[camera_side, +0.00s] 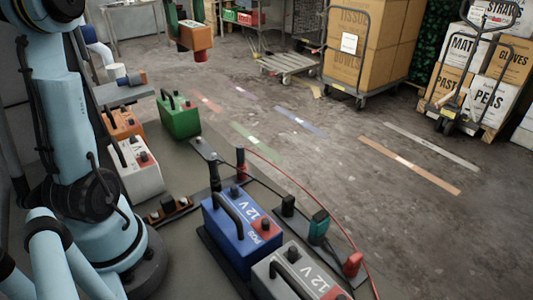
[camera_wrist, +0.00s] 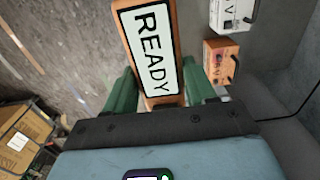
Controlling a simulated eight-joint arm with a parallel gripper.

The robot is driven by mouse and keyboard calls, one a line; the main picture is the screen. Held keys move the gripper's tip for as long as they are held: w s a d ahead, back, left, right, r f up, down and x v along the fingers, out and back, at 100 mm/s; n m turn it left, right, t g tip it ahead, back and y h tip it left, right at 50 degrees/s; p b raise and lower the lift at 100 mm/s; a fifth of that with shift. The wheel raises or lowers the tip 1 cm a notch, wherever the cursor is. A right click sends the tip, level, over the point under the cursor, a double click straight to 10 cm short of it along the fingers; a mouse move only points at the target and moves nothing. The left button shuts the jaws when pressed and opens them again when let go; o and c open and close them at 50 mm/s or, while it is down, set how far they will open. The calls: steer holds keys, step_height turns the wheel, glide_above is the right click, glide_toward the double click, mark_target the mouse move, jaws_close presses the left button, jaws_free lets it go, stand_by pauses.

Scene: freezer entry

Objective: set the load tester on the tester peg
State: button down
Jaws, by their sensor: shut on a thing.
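My gripper (camera_wrist: 158,88) is shut on an orange block with a white panel reading READY, which I take to be the load tester (camera_wrist: 152,48). Its green fingers press on both sides of the block. In the side view the load tester (camera_side: 195,38) hangs in the air at the top, with a red part below it, clear of the bench. The tester peg is not clearly told apart. Two dark upright posts stand on the bench, one behind the blue battery (camera_side: 214,172) and one to its right (camera_side: 240,160). I cannot tell which is the peg.
Green (camera_side: 180,117), orange (camera_side: 123,123) and white (camera_side: 138,168) batteries stand along the bench. Blue (camera_side: 238,232) and grey (camera_side: 292,278) batteries stand in front. A red cable (camera_side: 310,198) curves along the bench edge. Loaded carts stand at the back right; the floor between is open.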

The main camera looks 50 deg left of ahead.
step_height(320, 180, down, 21)
stand_by(0.4)
steer(key=shift+f, duration=1.95)
steer(key=shift+f, duration=1.4)
stand_by(0.4)
steer(key=shift+c, duration=1.4)
jaws_free()
steer(key=shift+r, duration=0.1)
step_height(320, 180, up, 12)
steer(key=shift+d, duration=0.1)
